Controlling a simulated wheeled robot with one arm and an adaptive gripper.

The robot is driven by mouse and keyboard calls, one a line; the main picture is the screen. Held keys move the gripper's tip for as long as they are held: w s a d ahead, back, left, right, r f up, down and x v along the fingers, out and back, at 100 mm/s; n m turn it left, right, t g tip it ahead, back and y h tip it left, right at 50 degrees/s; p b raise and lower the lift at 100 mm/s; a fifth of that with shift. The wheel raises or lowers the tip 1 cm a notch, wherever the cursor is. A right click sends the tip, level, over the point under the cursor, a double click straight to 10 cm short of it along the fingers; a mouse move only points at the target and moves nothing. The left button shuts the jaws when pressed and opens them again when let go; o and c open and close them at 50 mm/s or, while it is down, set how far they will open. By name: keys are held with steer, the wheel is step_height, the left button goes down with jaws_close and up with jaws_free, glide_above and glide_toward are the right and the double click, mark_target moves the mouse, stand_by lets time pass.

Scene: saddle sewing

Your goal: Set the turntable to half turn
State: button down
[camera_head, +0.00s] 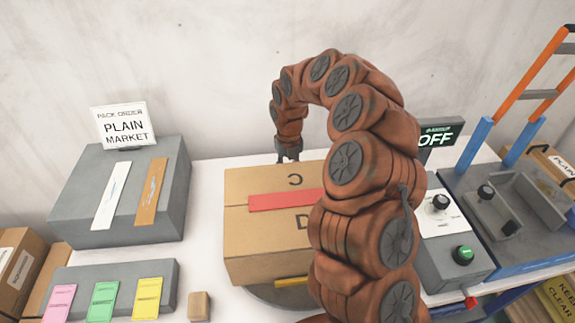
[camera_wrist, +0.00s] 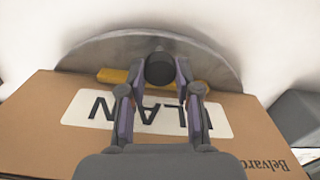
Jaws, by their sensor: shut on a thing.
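The turntable is a grey disc; its edge (camera_head: 262,295) shows under the front of the carton, and its rim (camera_wrist: 150,42) shows behind it in the wrist view. A brown carton (camera_head: 255,247) with red tape stands on it; its white label (camera_wrist: 75,108) appears upside down in the wrist view. My gripper (camera_head: 288,158) is at the carton's far side. In the wrist view, its fingers (camera_wrist: 160,85) are shut on a black round knob (camera_wrist: 160,69) by a yellow bar (camera_wrist: 112,76). The carton hides this grip in the head view.
A control box (camera_head: 440,240) with a black knob and green button stands right, below a sign (camera_head: 437,138) reading OFF. A grey stand (camera_head: 75,195) with the PLAIN MARKET sign (camera_head: 124,127) is left. Coloured cards (camera_head: 103,300) and a small wooden block (camera_head: 199,306) are front left.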

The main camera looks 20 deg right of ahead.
stand_by(0.3)
steer(key=c, duration=0.8)
jaws_free()
